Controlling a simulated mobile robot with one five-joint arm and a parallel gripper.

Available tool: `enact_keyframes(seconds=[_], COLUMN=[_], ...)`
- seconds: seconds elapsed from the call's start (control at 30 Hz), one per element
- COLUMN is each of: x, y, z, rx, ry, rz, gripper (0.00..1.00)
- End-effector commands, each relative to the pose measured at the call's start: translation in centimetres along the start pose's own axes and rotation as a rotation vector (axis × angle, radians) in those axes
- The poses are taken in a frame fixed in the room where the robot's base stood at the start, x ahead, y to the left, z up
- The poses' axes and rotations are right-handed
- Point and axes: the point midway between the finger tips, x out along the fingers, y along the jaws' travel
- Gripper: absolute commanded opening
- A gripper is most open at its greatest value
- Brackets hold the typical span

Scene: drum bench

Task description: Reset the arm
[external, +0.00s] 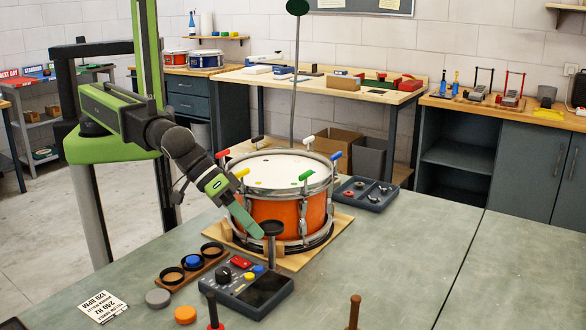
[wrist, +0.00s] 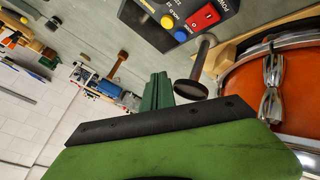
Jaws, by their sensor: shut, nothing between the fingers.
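My gripper (external: 257,233) reaches down from the upper left in the external view, in front of the orange drum (external: 262,211). Its green fingers are shut together with nothing between them. In the wrist view the gripper (wrist: 158,80) points at the bench, and the drum (wrist: 245,92) fills the right side. A dark round-topped post (external: 271,228) stands just right of the fingertips in the external view. The post also shows close to the fingers in the wrist view (wrist: 190,90). I see a gap between them in the wrist view.
A control box (external: 262,296) with a red switch lies in front of the drum. A wooden holder (external: 172,278) with round cups, a grey disc (external: 158,298) and an orange disc (external: 185,315) are left. A grey tray (external: 350,197) sits behind right.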

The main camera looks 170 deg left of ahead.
Motion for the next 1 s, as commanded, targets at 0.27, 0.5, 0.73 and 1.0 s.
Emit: enact_keyframes(seconds=[0.27,0.5,0.73,1.0], x=[0.1,-1.3,-10.1,-22.8], y=[-0.1,2.2,4.1,-7.8], z=[0.1,4.3,21.4,36.2], rx=[0.000,0.045,0.244,1.035], ry=[0.000,-0.033,-0.221,-0.611], rz=[0.000,0.033,0.086,0.010], gripper=[0.00,0.00,0.00,0.00])
